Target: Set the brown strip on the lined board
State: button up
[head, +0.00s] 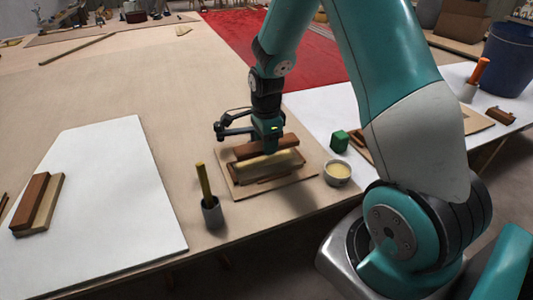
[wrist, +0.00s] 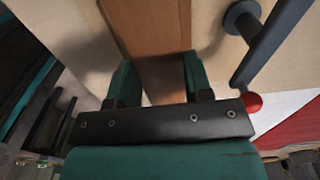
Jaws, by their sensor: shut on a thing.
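My gripper (head: 267,143) is over the small tan board (head: 309,174) in the head view. It is shut on a brown strip (head: 252,152), which also shows between the fingers in the wrist view (wrist: 150,30). The strip lies level, above or beside a cream strip (head: 268,165) on that board; I cannot tell whether they touch. No drawn lines can be made out on this board. The fingertips are partly hidden in the head view.
A grey pot with a yellow-handled tool (head: 211,212) stands left of the board. A white sheet (head: 110,205) at left carries a brown bar (head: 30,202) and a tan bar.

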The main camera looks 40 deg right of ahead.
aim_at(266, 160)
jog(key=shift+f, duration=2.05)
jog(key=shift+f, duration=0.1)
jog(key=o, duration=0.9)
jog(key=shift+o, duration=0.3)
